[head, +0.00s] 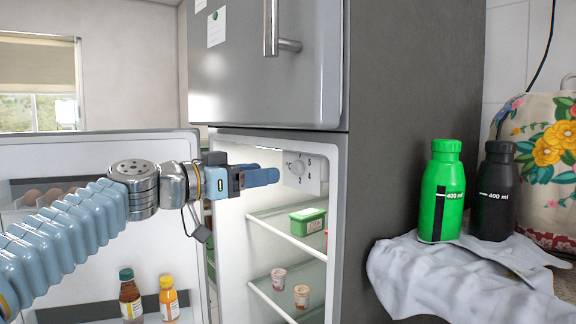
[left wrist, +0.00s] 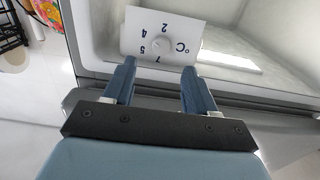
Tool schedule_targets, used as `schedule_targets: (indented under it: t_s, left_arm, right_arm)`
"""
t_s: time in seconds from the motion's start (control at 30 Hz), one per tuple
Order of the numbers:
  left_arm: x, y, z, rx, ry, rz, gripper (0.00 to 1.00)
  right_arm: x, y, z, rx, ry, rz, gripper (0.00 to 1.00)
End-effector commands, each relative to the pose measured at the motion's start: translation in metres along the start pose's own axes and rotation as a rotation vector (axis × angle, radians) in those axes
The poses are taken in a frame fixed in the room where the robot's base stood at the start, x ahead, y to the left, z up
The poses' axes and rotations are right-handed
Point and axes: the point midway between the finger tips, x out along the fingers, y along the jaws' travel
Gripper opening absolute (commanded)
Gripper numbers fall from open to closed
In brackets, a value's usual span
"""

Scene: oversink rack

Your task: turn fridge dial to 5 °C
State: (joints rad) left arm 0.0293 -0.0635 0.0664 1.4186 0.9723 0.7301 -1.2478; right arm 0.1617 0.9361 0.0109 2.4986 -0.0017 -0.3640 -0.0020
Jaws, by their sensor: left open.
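The fridge dial (head: 296,168) is a round white knob on a white panel on the inner wall at the top of the open fridge compartment. In the left wrist view the dial (left wrist: 158,49) sits on the panel (left wrist: 181,28), which has a °C mark and printed numbers, upside down. The pointer's setting is too small to tell. My left gripper (head: 276,175) is open and empty, with its fingertips close in front of the dial. In the left wrist view its fingers (left wrist: 159,72) stand apart, one to each side of the dial, without visible contact. My right gripper is out of view.
The open fridge door (head: 60,155) stands behind my left arm, with bottles and eggs in its racks. Fridge shelves (head: 285,232) below hold a green tub (head: 307,221) and small cups.

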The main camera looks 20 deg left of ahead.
Motion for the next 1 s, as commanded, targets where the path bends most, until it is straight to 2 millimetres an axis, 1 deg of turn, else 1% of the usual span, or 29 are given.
schedule_targets:
  t_s: [0.03,0.1,0.2,0.3,0.4,0.5,0.73,0.77,1.0]
  left_arm:
    - [0.013,0.0,-0.003,-0.002,-0.002,0.002,0.56]
    - [0.029,0.0,-0.003,-0.002,-0.003,0.002,0.56]
    - [0.048,0.0,-0.002,-0.002,-0.002,0.001,0.56]
    - [0.062,0.0,-0.002,-0.002,-0.002,0.001,0.56]
    - [0.071,-0.001,-0.001,-0.001,-0.002,-0.001,0.56]
    - [0.075,-0.001,0.0,-0.001,-0.001,-0.001,0.56]
    - [0.075,-0.001,0.001,-0.001,-0.001,-0.002,0.56]
    - [0.075,-0.001,0.001,-0.001,-0.001,-0.002,0.55]
    - [0.075,-0.001,0.001,-0.001,-0.001,-0.002,0.18]
  right_arm:
    - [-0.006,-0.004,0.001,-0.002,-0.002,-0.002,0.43]
    - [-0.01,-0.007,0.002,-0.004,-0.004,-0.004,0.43]
    - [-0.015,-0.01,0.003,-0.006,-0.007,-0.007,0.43]
    - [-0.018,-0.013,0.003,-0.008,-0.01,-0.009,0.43]
    - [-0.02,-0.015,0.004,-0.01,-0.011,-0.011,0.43]
    - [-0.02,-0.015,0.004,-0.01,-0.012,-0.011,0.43]
    - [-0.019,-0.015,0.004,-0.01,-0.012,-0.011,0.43]
    - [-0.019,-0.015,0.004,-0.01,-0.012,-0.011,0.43]
    - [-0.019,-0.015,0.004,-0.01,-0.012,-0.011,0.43]
